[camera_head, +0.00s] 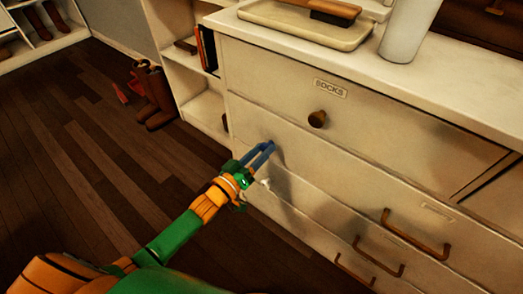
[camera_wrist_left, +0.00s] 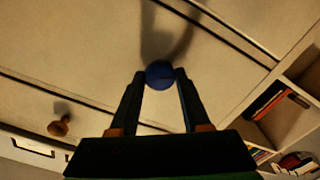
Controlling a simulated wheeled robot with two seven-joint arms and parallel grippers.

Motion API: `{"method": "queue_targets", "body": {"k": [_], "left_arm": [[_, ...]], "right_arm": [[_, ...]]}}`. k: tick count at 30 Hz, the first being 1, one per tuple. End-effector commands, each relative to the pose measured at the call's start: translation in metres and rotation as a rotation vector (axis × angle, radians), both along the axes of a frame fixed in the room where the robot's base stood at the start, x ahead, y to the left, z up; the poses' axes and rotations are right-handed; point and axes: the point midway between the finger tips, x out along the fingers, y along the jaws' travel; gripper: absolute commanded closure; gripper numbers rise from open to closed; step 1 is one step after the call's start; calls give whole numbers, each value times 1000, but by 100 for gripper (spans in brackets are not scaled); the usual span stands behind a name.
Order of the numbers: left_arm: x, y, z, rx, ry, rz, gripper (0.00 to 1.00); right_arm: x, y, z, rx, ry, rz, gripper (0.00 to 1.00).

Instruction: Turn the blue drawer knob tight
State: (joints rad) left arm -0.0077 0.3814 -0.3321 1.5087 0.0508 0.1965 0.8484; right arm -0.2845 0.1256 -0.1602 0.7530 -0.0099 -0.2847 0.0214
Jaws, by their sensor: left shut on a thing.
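The blue drawer knob (camera_wrist_left: 160,74) shows in the left wrist view as a round ball on the pale drawer front (camera_wrist_left: 100,55). My left gripper (camera_wrist_left: 160,80) has one fingertip on each side of the knob and is shut on it. In the head view my left gripper (camera_head: 265,152) reaches the second drawer front from the left, below the drawer labelled SOCKS. The knob is hard to tell apart from the bluish fingers there. My right gripper is in neither view.
A brown round knob (camera_head: 317,119) sits on the SOCKS drawer above. Brown bar handles (camera_head: 415,236) stick out at the lower right. A tray (camera_head: 308,24) and a white cylinder (camera_head: 409,28) stand on top. Brown boots (camera_head: 155,95) stand beside open shelves; the floor at left is mostly clear.

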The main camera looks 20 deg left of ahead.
Motion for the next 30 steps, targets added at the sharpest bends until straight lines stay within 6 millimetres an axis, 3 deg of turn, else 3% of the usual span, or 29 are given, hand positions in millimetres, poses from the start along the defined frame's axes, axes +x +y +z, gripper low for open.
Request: {"method": "queue_targets", "body": {"k": [11, 30], "left_arm": [[0, 0, 1, 122, -43, 0, 100], [-1, -2, 1, 680, -245, 0, 100]], "right_arm": [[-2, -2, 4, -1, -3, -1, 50], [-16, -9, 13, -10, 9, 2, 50]]}}
